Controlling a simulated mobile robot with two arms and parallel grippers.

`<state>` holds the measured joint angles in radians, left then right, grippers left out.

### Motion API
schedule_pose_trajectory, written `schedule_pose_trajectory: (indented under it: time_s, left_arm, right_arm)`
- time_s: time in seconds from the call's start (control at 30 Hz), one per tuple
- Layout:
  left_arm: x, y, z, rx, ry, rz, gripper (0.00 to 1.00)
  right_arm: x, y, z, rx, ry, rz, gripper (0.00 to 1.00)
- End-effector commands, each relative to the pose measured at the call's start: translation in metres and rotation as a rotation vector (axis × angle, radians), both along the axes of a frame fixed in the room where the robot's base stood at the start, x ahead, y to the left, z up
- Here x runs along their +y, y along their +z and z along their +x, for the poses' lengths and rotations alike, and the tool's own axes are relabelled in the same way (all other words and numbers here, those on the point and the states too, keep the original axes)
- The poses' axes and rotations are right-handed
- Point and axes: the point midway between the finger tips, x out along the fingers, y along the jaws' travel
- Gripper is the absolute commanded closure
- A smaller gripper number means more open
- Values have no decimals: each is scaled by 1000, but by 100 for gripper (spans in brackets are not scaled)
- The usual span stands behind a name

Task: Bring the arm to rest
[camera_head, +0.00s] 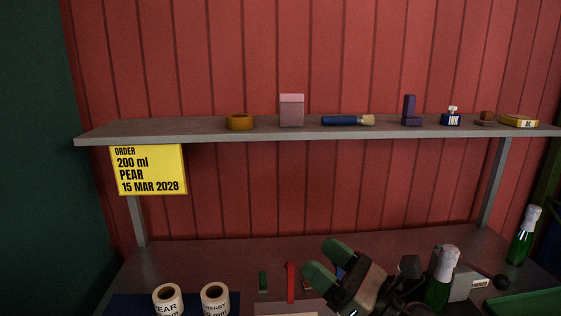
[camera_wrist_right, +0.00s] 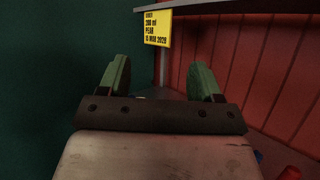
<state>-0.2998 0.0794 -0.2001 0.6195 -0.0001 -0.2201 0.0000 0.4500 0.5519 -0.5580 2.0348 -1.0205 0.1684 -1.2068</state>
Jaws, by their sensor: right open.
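My right gripper (camera_head: 328,266) has green fingers and is raised above the front middle of the workbench. Its fingers stand apart with nothing between them. In the right wrist view the two green fingers (camera_wrist_right: 162,80) are also spread and empty, pointing toward the dark green wall and the yellow order sign (camera_wrist_right: 158,28). My left gripper shows in neither view.
A green bottle with white foil (camera_head: 440,280) stands just right of my right gripper; another bottle (camera_head: 522,238) is at the right. Two label rolls (camera_head: 215,298) sit front left. A shelf (camera_head: 330,134) with small items crosses above. The bench's back left is clear.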

Motion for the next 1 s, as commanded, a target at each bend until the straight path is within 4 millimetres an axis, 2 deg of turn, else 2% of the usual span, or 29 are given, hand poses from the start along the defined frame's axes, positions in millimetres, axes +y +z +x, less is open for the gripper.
schedule_pose_trajectory:
  time_s: [0.03, 0.07, 0.17, 0.27, 0.3, 0.4, 0.5, 0.6, 0.77, 0.8, 0.97, 1.0]
  left_arm:
    - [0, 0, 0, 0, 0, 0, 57]
    - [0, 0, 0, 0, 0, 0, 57]
    - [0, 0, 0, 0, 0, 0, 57]
    - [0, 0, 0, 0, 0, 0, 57]
    - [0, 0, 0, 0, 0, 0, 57]
    - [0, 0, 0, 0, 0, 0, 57]
    - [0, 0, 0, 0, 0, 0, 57]
    - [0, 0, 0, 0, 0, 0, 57]
    - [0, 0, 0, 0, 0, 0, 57]
    - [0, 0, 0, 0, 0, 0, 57]
    - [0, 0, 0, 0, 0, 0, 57]
    - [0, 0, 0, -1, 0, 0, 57]
  right_arm:
    - [-12, -8, -1, 177, -32, 204, 35]
    - [-22, -14, 0, 284, -54, 331, 35]
    - [-59, -49, 0, 640, -144, 751, 35]
    - [-95, -105, -13, 977, -267, 1169, 35]
    - [-107, -131, -25, 1103, -329, 1336, 35]
    - [-127, -190, -62, 1352, -498, 1699, 35]
    - [-135, -231, -101, 1508, -658, 1963, 35]
    - [-138, -258, -138, 1604, -809, 2158, 35]
    - [-137, -286, -190, 1691, -1039, 2395, 35]
    - [-137, -291, -203, -1668, 1075, -2393, 35]
    - [-132, -304, -253, -1451, 1129, -2201, 35]
    - [-132, -315, -249, -1446, 1136, -2194, 35]
